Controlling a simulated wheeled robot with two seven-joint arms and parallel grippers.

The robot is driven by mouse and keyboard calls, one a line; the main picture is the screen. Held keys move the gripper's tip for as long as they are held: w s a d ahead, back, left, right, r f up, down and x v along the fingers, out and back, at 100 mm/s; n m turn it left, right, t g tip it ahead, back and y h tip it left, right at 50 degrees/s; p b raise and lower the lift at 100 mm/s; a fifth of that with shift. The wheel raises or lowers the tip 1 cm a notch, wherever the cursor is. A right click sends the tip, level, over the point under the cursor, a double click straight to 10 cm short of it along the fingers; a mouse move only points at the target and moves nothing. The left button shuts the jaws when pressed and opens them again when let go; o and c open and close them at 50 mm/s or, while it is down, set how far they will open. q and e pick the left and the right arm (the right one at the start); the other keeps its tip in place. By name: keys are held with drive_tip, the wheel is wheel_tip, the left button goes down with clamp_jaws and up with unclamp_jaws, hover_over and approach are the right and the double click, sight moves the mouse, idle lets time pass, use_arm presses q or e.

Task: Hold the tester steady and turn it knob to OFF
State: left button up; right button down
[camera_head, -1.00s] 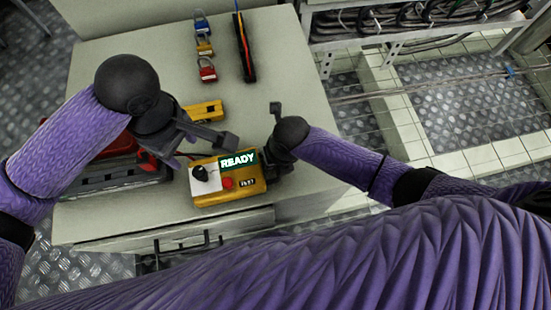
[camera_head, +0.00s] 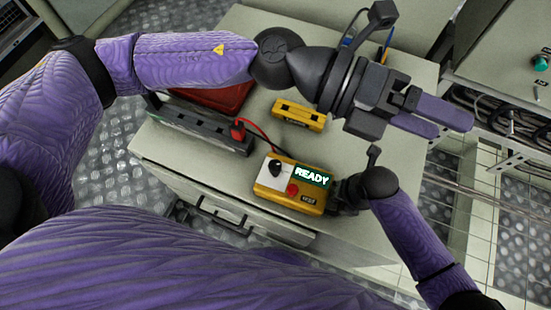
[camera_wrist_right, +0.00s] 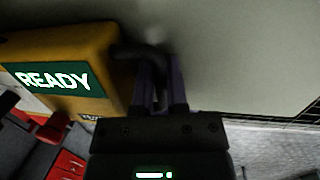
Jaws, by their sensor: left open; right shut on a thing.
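The yellow tester (camera_head: 265,190) sits on the grey bench top, its green screen (camera_head: 312,176) reading READY. Its black knob (camera_head: 276,167) stands on a white panel; the pointer setting is too small to read. My right gripper (camera_head: 342,194) is shut at the tester's right side. In the right wrist view its fingers (camera_wrist_right: 160,92) close on the dark side handle (camera_wrist_right: 138,52) of the tester (camera_wrist_right: 100,40). My left gripper (camera_head: 447,118) is open and empty, raised above the bench, beyond and right of the tester, away from the knob.
A second yellow device (camera_head: 299,114) lies behind the tester. My left arm hides much of the bench's back. The bench front (camera_head: 345,250) is clear.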

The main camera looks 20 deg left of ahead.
use_arm(q)
drive_tip(key=s+a+f+m+g+y, duration=0.25)
drive_tip(key=f+m+y, duration=0.3)
drive_tip(key=m, duration=0.35)
drive_tip(key=m+t+y, duration=0.4)
drive_tip(key=m+y, duration=0.8)
drive_tip(key=m, duration=0.1)
hover_over(275, 164)
wheel_tip(275, 164, down, 10)
wheel_tip(275, 164, down, 12)
drive_tip(key=shift+r, duration=0.2)
clamp_jaws()
